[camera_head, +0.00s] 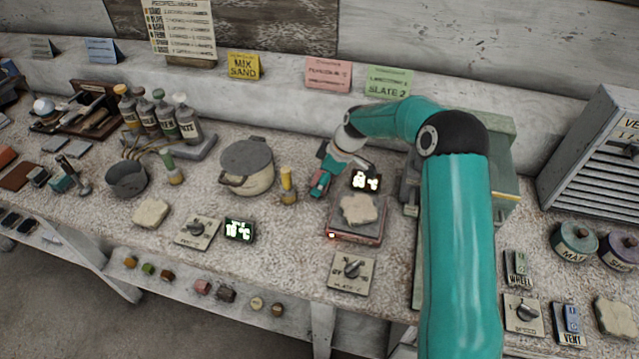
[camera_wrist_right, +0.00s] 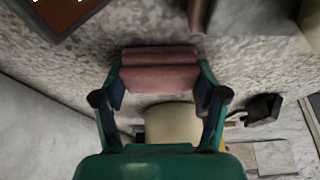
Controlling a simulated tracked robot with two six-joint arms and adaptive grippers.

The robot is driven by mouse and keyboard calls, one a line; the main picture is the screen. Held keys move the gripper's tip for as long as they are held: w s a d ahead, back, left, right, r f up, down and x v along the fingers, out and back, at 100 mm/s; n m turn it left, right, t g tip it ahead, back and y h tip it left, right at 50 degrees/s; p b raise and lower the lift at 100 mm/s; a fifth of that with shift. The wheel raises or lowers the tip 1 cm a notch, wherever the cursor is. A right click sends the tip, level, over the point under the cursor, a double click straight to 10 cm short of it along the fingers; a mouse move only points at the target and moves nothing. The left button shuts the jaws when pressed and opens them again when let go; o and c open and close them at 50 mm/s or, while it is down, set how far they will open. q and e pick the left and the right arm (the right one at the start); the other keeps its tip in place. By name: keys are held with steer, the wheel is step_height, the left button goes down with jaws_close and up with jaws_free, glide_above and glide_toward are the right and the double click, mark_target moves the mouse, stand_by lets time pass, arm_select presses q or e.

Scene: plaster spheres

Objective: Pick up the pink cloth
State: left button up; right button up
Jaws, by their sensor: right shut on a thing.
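The pink cloth (camera_wrist_right: 160,72) is a dull pink folded block between the two fingertips of my right gripper (camera_wrist_right: 160,88) in the right wrist view. The fingers press on its left and right ends. In the head view my right gripper (camera_head: 322,180) is behind the hot plate, to the right of the yellow-handled tool. Only a small pinkish bit of the cloth shows there, mostly hidden by the gripper. I cannot tell whether the cloth touches the counter. My left gripper is not in view.
A lidded cream pot (camera_head: 247,167) and a yellow-handled tool (camera_head: 288,185) stand left of the gripper. A hot plate (camera_head: 342,232) bearing a pale cloth lies in front, with a lit display (camera_head: 365,181) behind it. A slatted box (camera_head: 600,165) stands at right.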

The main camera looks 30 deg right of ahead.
steer(key=shift+r, duration=0.15)
step_height(320, 180, up, 20)
steer(key=shift+f+b, duration=0.15)
steer(key=shift+b, duration=0.35)
steer(key=o, duration=0.4)
steer(key=c, duration=0.5)
